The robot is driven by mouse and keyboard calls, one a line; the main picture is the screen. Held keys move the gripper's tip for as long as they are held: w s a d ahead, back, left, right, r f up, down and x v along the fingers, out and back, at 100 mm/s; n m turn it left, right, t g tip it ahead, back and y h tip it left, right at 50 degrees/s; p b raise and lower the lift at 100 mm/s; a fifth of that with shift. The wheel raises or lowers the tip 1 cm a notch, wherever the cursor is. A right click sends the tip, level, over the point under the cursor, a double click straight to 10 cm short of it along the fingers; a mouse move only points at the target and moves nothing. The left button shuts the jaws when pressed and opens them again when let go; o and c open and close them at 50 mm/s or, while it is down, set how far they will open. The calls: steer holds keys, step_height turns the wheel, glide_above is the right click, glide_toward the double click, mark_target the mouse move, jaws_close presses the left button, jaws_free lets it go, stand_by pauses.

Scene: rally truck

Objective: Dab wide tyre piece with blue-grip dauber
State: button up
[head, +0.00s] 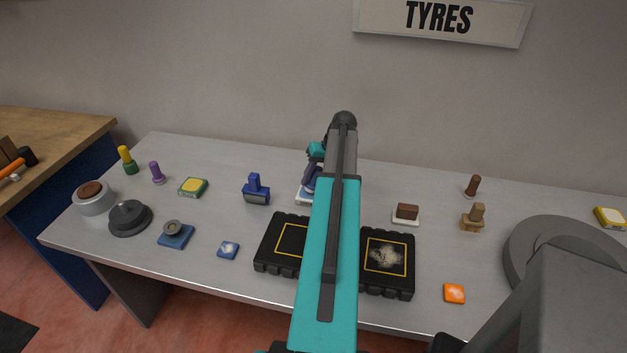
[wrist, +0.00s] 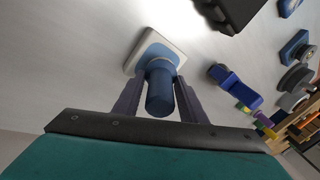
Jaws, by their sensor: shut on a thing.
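My gripper (head: 312,176) is at the back middle of the table, and its fingers are shut on the blue grip (wrist: 160,92) of a dauber in the wrist view. Under the grip is a square white-and-blue base (wrist: 154,48) at table level, also partly visible in the head view (head: 302,198). I cannot tell whether the base is part of the dauber. Black tyre rubber with a yellow square outline (head: 267,257) lies left of my arm. More black tyre rubber (head: 404,284), with a pale smear inside its yellow square, lies right. My arm hides whether they join.
A dark blue block-shaped tool (head: 257,190) stands just left of my gripper. A brown block on a white base (head: 406,213) and wooden stampers (head: 473,218) stand right. A large grey disc (head: 520,255) lies far right.

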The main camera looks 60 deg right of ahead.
steer(key=shift+f, duration=0.45)
stand_by(1.8)
steer(key=shift+r, duration=0.2)
steer(key=shift+r+p, duration=1.75)
steer(key=shift+r, duration=1.65)
steer(key=shift+a, duration=0.1)
